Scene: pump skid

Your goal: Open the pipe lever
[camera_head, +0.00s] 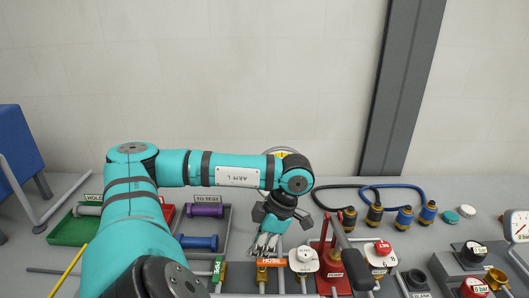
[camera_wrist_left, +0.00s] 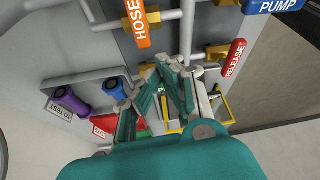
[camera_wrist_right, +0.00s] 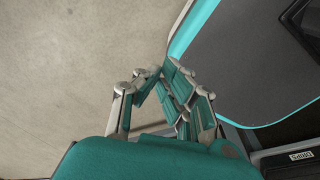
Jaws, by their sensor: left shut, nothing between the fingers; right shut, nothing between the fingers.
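The green pipe lever (camera_head: 218,268), marked PIPE, shows low in the head view and points toward me along its pipe. I cannot pick it out in the left wrist view. My left gripper (camera_head: 264,246) hangs fingers down to the right of the pipe lever, behind the orange HOSE lever (camera_head: 271,262). It is shut and empty, apart from the pipe lever; its fingers show in the left wrist view (camera_wrist_left: 178,75). My right gripper (camera_wrist_right: 168,72) shows only in the right wrist view, shut and empty, over pale floor.
A grey tray (camera_head: 229,222) holds purple and blue parts. The left wrist view shows a red RELEASE lever (camera_wrist_left: 234,57) and blue PUMP lever (camera_wrist_left: 272,6).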

